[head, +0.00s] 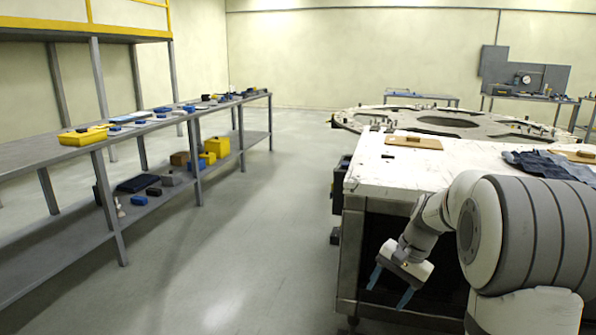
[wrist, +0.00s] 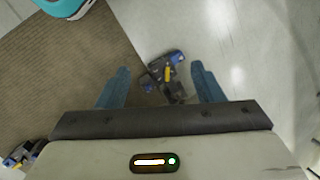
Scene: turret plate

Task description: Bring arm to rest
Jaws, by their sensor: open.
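My gripper (head: 390,287) hangs at the end of my bent arm at the lower right of the head view, in front of the near side of the white-topped workbench (head: 460,158). Its two blue fingers are spread apart and point downward. In the wrist view my gripper (wrist: 160,88) is open, with nothing between the fingers that I can see held. Beyond the fingertips, a blue and dark device with a yellow part (wrist: 165,72) lies lower down, apart from the fingers.
A brown board (head: 413,142) and dark blue cloth (head: 545,164) lie on the workbench. A large round plate (head: 450,122) is behind it. A grey shelf (head: 60,152) with boxes and tools runs along the left. The floor (head: 240,240) between is clear.

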